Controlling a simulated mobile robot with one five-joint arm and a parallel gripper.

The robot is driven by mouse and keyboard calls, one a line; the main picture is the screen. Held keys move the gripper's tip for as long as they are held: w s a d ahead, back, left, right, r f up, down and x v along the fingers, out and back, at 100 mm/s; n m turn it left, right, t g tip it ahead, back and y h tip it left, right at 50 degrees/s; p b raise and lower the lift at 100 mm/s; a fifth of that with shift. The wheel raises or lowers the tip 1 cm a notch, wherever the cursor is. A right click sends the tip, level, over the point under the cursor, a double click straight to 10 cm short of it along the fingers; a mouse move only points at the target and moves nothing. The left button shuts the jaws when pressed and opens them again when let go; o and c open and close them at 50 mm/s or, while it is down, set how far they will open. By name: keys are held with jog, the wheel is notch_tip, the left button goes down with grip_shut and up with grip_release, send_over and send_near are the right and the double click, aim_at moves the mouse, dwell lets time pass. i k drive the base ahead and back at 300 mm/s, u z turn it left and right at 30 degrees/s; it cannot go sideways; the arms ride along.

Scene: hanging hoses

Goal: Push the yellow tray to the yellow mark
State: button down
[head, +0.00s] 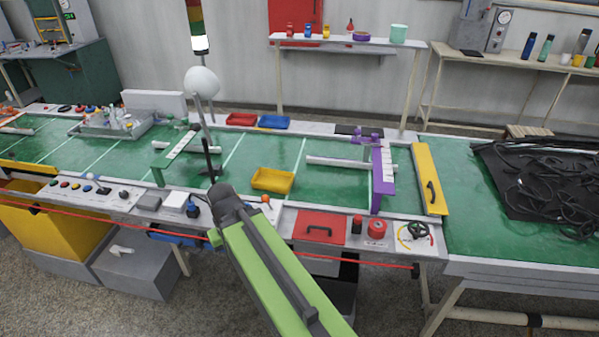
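The yellow tray (273,180) is a shallow open tray on the green belt surface, near its front edge and close to the middle of the view. It looks empty. My green arm reaches up from the bottom, and my gripper (209,163) is a small dark shape left of the tray, apart from it in the picture. Its fingers are too small and dark to tell open from shut. I cannot pick out a yellow mark on the belt with certainty; pale lines cross the green surface.
A purple gate (382,180) and a yellow panel (429,180) stand right of the tray. A green-and-white gate (176,155) stands to the left. Red (242,119) and blue (274,122) trays lie behind. Black hoses (560,180) cover the right table.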

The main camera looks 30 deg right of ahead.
aim_at(268, 180)
jog(key=u, duration=0.3)
jog(key=i, duration=1.6)
jog(key=u, duration=0.1)
